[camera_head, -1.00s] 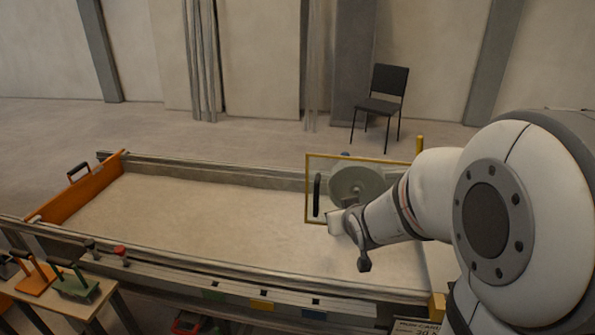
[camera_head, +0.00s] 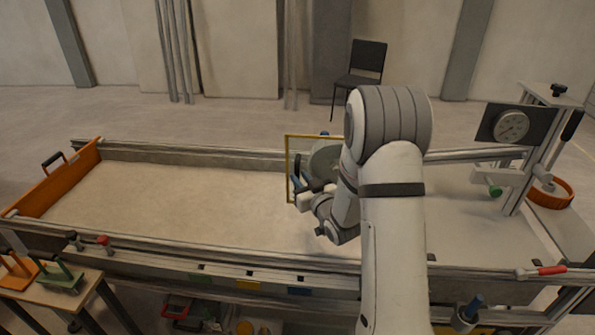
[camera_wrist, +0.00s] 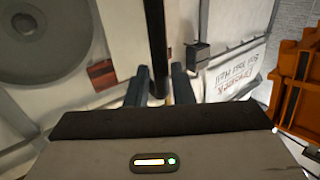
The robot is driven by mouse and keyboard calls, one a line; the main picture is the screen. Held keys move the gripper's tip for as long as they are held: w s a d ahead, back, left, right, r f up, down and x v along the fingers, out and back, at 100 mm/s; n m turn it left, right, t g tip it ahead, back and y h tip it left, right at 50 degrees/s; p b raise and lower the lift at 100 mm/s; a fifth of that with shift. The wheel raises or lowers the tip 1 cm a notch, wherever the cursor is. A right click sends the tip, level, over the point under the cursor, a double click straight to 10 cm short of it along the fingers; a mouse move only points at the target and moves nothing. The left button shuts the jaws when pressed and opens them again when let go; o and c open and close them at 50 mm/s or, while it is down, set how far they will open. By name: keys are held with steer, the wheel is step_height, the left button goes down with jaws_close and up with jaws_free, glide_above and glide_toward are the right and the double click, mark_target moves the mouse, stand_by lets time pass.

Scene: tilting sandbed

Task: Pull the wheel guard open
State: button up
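The wheel guard is a clear panel in a yellow frame (camera_head: 288,165). It stands upright over the sandbed, partly hidden behind my arm. The grey wheel (camera_head: 322,162) shows behind it, and in the wrist view (camera_wrist: 35,35) at upper left. The guard's handle is a dark upright bar (camera_wrist: 157,40) in the wrist view. My gripper (camera_wrist: 160,75) has its two blue-grey fingers on either side of the bar's lower end. They look open, with a gap at the right finger; contact on the left is unclear. In the head view my gripper (camera_head: 305,201) is at the panel's lower left.
The sandbed (camera_head: 180,205) is clear left of the guard. An orange end gate (camera_head: 70,180) closes its left end. A gauge post (camera_head: 535,150) stands at right. The wrist view shows an orange structure (camera_wrist: 298,85) at right and a lettered sign (camera_wrist: 238,75).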

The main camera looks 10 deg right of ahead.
steer(key=shift+p+x, duration=0.3)
steer(key=shift+x, duration=1.1)
steer(key=shift+c, duration=0.4)
jaws_close()
